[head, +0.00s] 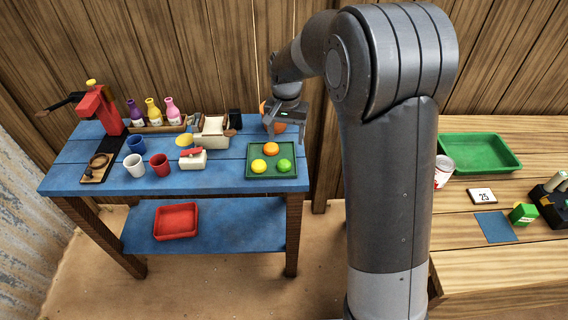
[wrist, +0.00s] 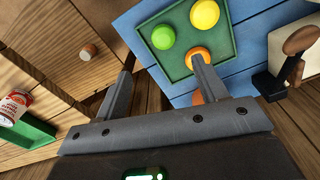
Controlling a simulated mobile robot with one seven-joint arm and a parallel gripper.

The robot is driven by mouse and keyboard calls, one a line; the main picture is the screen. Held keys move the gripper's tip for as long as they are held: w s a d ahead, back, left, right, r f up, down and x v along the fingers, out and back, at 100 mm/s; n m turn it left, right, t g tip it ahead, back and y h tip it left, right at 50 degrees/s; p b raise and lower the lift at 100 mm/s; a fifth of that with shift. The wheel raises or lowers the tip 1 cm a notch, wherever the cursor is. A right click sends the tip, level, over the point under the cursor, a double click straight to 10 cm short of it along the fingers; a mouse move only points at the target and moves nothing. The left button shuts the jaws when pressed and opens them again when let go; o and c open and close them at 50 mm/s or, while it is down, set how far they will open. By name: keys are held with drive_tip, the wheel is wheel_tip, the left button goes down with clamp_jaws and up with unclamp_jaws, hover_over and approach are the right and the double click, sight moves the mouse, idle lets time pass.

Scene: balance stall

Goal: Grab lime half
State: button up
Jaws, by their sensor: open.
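The lime half (head: 284,165) is a green dome at the front right of a dark green tray (head: 252,172) on the blue table. In the wrist view it shows near the top (wrist: 162,37). A yellow lemon half (head: 259,166) lies to its left, and an orange half (head: 271,148) lies behind. In the wrist view a finger partly covers the orange half (wrist: 197,54). My gripper (head: 287,130) is open and empty, above the table's back right, behind the tray and apart from the lime half. It also shows in the wrist view (wrist: 161,62).
An orange object (head: 265,108) is partly hidden behind my gripper. A white box (head: 212,132), cups, bottles (head: 153,112) and a red press (head: 97,110) stand left of the tray. A wooden table (head: 500,258) on the right holds a green bin (head: 480,153) and a can.

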sight(284, 161)
drive_tip(key=f, duration=1.1)
drive_tip(key=shift+w+a+f, duration=0.25)
drive_tip(key=shift+w+f, duration=0.05)
drive_tip(key=shift+c, duration=0.4)
drive_tip(key=c, duration=1)
drive_tip(key=shift+r, duration=0.15)
